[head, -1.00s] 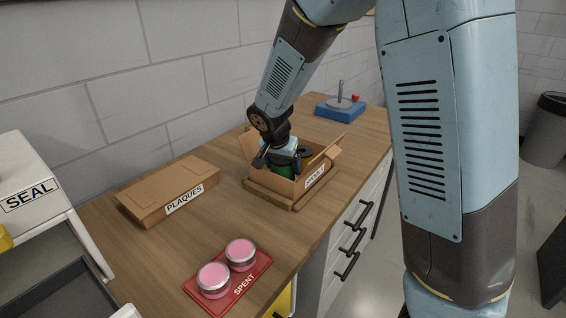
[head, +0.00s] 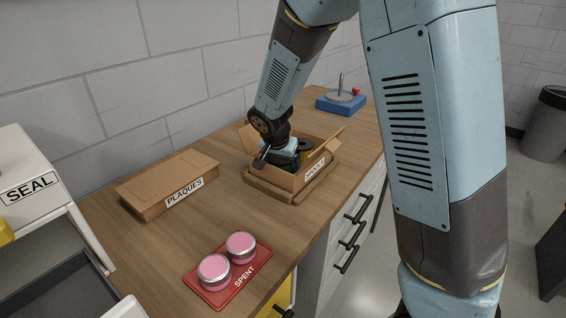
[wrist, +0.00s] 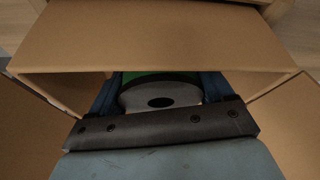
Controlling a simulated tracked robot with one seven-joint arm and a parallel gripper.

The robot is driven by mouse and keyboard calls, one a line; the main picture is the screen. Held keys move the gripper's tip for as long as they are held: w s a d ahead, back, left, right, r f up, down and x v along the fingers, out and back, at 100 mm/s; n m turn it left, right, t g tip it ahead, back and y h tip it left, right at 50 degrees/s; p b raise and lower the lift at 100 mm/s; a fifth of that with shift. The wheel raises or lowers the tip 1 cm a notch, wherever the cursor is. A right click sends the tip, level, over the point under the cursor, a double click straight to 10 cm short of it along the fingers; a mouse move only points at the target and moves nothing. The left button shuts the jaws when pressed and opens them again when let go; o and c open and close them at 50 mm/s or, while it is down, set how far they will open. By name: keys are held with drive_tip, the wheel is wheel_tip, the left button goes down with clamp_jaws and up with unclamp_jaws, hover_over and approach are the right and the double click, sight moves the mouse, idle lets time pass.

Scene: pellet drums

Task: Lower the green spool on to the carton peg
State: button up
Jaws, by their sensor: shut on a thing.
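The green spool (wrist: 160,96) shows in the wrist view as a pale grey flange with a dark centre hole and a green band behind it. My gripper (wrist: 160,88) is shut on it, with one blue finger at each side. In the head view my gripper (head: 284,160) is down inside the open carton (head: 283,180), and the carton's front wall hides the spool. The carton peg is not visible in either view, so I cannot tell whether the spool is around it or seated.
The carton flaps stand open. A closed PLAQUES box (head: 165,183) is to the left. A red SPENT tray (head: 212,297) with two pink-topped tins is in front. A blue device (head: 340,104) stands behind.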

drive_tip(key=o, duration=1)
drive_tip(key=shift+o, duration=0.2)
drive_tip(key=shift+r, duration=3)
wheel_tip(320, 180, up, 12)
